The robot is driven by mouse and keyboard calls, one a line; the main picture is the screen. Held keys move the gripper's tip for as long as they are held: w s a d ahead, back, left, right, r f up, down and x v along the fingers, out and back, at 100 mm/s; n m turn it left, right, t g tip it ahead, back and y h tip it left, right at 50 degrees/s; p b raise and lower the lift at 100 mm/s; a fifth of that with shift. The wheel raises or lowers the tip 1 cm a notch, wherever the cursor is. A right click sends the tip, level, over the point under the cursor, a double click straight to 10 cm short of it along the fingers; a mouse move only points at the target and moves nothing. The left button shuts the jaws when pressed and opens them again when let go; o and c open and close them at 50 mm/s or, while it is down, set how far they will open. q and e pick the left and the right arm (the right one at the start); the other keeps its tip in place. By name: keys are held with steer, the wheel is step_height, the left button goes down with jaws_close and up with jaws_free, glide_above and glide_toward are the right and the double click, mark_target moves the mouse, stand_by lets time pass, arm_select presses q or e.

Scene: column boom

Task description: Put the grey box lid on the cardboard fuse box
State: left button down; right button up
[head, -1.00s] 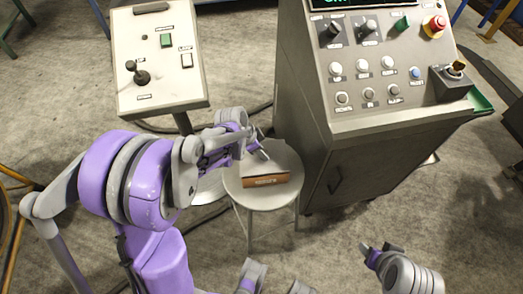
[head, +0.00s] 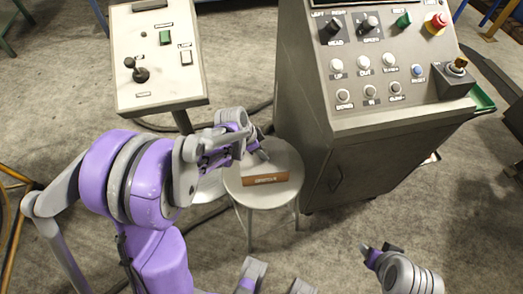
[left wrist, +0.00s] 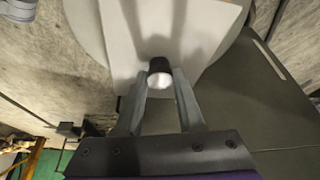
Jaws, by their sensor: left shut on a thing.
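The cardboard fuse box (head: 265,180) stands on a round grey stool (head: 286,160); its brown labelled front shows in the head view. My left gripper (head: 259,153) is above the back of the box. In the left wrist view my left gripper (left wrist: 160,88) is shut on a dark knob with a white top. The knob stands on a flat light grey plate, the grey box lid (left wrist: 200,30). I cannot tell whether the lid touches the box, as the arm and similar greys hide the join. My right gripper (head: 378,252) is at the lower right, away from the stool; its fingers are unclear.
A large control console (head: 390,120) stands close to the right of the stool. A smaller pedestal panel with a joystick (head: 158,75) stands behind and to the left. Cables lie on the concrete floor. Open floor lies in front and to the right of the stool.

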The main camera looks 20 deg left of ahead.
arm_select(q)
steer(key=shift+c, duration=2.2)
jaws_free()
steer(key=p+v, duration=0.1)
steer(key=v, duration=0.9)
steer(key=shift+r+p, duration=0.3)
steer(key=shift+r, duration=0.1)
steer(key=shift+s, duration=0.1)
steer(key=s+d+r+n+t+y+p, duration=0.1)
steer(key=s+d+r+n+p, duration=0.2)
steer(key=s, duration=0.4)
steer(key=s+d+r+n+t+y+p, duration=0.1)
steer(key=s+d+r+n+y+p, duration=0.1)
steer(key=s, duration=0.6)
step_height(320, 180, up, 3)
steer(key=d+n, duration=0.1)
steer(key=n, duration=0.2)
steer(key=shift+d+n+p, duration=0.2)
steer(key=shift+n+p, duration=0.1)
steer(key=shift+p, duration=0.1)
